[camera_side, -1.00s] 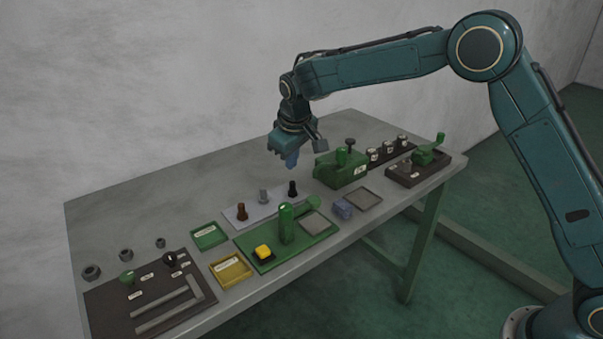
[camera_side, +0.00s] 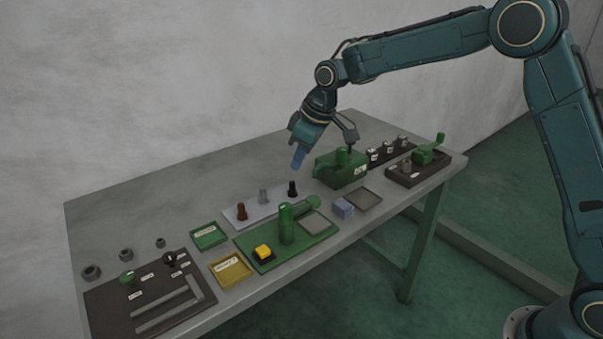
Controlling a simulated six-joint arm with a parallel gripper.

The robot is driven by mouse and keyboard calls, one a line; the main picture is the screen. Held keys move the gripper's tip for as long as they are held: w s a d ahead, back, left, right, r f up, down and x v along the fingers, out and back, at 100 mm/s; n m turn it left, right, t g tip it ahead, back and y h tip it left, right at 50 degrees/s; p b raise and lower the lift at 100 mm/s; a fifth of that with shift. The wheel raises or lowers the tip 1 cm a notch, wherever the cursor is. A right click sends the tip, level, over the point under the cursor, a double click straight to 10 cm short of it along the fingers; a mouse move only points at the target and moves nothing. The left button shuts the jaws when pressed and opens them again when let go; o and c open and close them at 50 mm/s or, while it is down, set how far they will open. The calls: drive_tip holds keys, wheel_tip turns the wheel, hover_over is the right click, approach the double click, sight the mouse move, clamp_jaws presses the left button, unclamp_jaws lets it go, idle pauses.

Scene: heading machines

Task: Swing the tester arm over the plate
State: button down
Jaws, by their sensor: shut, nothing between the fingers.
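The green tester stands on a green base (camera_side: 270,262) near the table's front edge. It has an upright green post (camera_side: 286,225). Its green tester arm (camera_side: 309,204) reaches from the post toward the back right, and its rounded end lies behind the square grey plate (camera_side: 314,222). The plate looks uncovered. My gripper (camera_side: 298,160) hangs tilted above the table, behind and above the tester arm and apart from it. Its blue fingers are closed and empty.
A yellow button (camera_side: 263,251) sits on the tester base. A blue block (camera_side: 343,208) and grey tray (camera_side: 364,199) lie to the right. A green machine (camera_side: 341,172) stands close right of my gripper.

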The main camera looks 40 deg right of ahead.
sight(301, 206)
drive_tip(key=x, duration=0.9)
drive_tip(key=shift+a+f, duration=0.1)
drive_tip(key=shift+f, duration=0.2)
drive_tip(key=shift+s+d+r, duration=0.15)
drive_tip(key=shift+s+d, duration=0.55)
drive_tip(key=shift+s, duration=0.25)
drive_tip(key=shift+s+d, duration=0.4)
drive_tip(key=shift+s, duration=0.3)
drive_tip(key=shift+s, duration=0.1)
